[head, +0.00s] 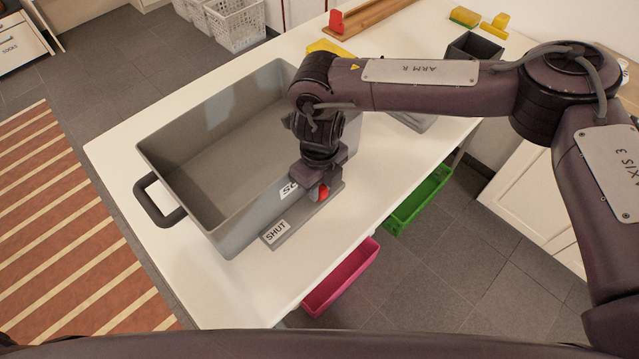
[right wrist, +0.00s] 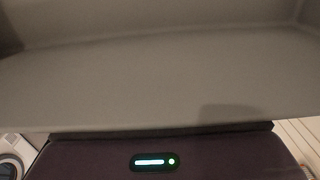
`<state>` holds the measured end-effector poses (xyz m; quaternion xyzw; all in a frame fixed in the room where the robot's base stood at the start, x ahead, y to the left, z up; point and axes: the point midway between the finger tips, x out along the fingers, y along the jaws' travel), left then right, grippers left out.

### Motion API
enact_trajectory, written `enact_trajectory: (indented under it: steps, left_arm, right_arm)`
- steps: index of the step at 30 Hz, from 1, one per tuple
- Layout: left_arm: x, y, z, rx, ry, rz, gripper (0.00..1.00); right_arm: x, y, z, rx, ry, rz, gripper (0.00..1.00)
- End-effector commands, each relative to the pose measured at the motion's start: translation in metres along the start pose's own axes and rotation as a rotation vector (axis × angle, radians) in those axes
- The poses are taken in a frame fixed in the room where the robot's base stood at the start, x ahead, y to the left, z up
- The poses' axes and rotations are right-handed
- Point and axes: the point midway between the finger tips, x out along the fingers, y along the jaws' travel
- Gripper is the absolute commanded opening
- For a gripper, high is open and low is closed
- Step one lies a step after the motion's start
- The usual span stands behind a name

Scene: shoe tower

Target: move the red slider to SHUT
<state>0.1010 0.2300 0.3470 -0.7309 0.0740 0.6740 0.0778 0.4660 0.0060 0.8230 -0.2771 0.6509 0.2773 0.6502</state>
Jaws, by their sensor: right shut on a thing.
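The red slider (head: 323,193) shows as a small red patch at my right gripper, on a grey track (head: 318,212) along the near side of the large grey bin. My right gripper (head: 319,188) points down over the track and is shut on the slider, hiding most of it. A white SHUT label (head: 276,232) marks the track's lower left end, and the slider is apart from it, towards the upper right. My left gripper is not in view.
The open grey bin (head: 165,143) with a black side handle (head: 158,205) stands on the white table (head: 120,150). A pink bin (head: 342,277) and a green bin (head: 418,200) sit below the table's near edge. A wooden rail with another red piece (head: 336,22) lies at the back.

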Motion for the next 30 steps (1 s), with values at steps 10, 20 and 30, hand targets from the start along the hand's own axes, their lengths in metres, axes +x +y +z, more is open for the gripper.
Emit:
enact_trajectory:
  steps: [10,20,30]
  left_arm:
    - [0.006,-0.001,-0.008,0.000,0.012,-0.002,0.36]
    - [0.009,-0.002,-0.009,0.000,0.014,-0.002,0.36]
    - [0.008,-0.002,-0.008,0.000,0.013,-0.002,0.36]
  right_arm:
    - [0.001,0.056,0.001,-0.007,-0.001,0.003,0.00]
    - [-0.001,0.082,0.001,-0.001,-0.002,0.000,0.00]
    - [-0.001,0.081,0.001,-0.001,-0.002,0.001,0.44]
